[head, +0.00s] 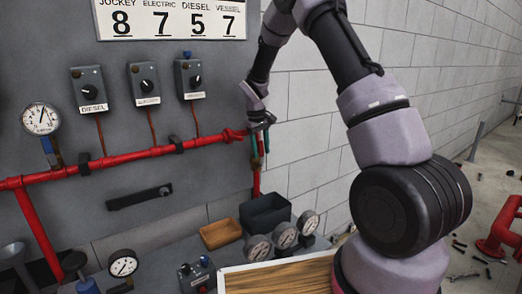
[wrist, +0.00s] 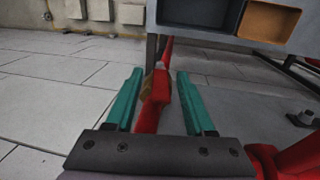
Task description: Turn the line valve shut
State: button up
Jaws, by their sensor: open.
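The line valve has a red handle (wrist: 159,88) that shows in the wrist view between my two fingers, with a small brass-coloured part beside it. In the head view red valve parts (head: 235,134) show at the right end of the red wall pipe. My gripper (head: 260,147) is open there, its teal fingers pointing down. In the wrist view my gripper (wrist: 160,100) has one finger on each side of the red handle, with gaps showing on both sides. Whether either finger touches it, and how deep it sits, I cannot tell.
The red pipe (head: 130,158) runs along the grey panel, under several switch boxes and beside a gauge (head: 40,118). Below stand a dark bin (head: 266,213), a tan tray (head: 221,233) and several gauges. Red pipework (head: 503,235) stands at right.

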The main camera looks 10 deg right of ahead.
jog(key=r, duration=0.3)
jog(key=a+r, duration=0.1)
jog(key=r, duration=0.6)
jog(key=shift+s+a+r, duration=0.15)
jog(key=shift+s+r, duration=0.1)
jog(key=shift+r, duration=0.1)
